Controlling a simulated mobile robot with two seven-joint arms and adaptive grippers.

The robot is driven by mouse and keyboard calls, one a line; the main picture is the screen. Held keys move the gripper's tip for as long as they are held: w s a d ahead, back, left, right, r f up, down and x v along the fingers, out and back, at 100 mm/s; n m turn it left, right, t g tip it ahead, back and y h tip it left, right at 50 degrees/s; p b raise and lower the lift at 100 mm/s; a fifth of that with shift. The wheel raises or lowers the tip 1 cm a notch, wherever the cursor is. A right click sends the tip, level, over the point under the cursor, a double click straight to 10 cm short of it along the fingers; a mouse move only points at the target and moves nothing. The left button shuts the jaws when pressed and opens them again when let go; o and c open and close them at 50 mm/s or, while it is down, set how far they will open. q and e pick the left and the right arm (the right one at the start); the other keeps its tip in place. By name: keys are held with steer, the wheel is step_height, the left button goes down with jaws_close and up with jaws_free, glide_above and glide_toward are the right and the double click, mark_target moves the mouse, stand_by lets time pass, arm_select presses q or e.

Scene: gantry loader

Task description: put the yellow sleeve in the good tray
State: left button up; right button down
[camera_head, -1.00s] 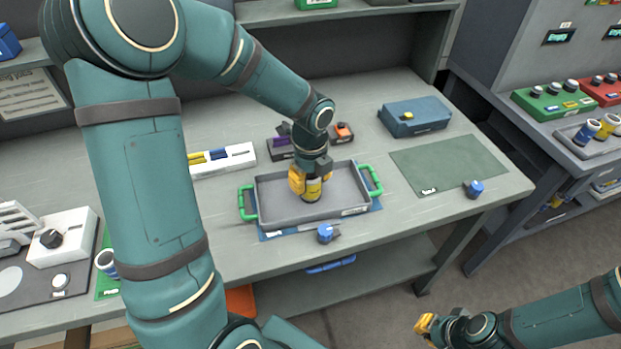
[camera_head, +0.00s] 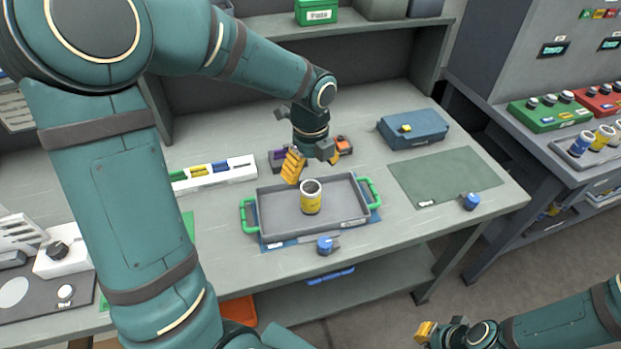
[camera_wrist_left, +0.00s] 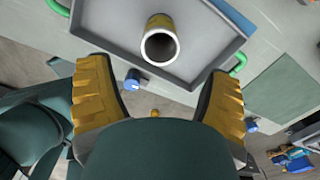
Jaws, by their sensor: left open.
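The yellow sleeve (camera_head: 311,198) stands upright in the grey tray with green handles (camera_head: 275,232), near its middle. It also shows in the left wrist view (camera_wrist_left: 159,42), seen toward its open top. My left gripper (camera_head: 306,168) is open and empty, above and just behind the sleeve, apart from it. In the left wrist view its yellow fingers (camera_wrist_left: 160,105) are spread wide with nothing between them. My right gripper (camera_head: 428,331) is low at the bottom right, away from the bench; its jaws are too small to read. No label naming the tray is legible.
A blue knob (camera_head: 326,245) sits at the bench's front edge before the tray. A green mat (camera_head: 445,176) and a blue box (camera_head: 414,129) are to the right. A white rack (camera_head: 214,172) stands left. Dark parts holders are behind the gripper.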

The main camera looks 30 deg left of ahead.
arm_select(q)
step_height(320, 180, up, 4)
steer(key=shift+f+p, duration=0.1)
steer(key=shift+p, duration=0.2)
steer(key=shift+s, duration=0.1)
stand_by(0.4)
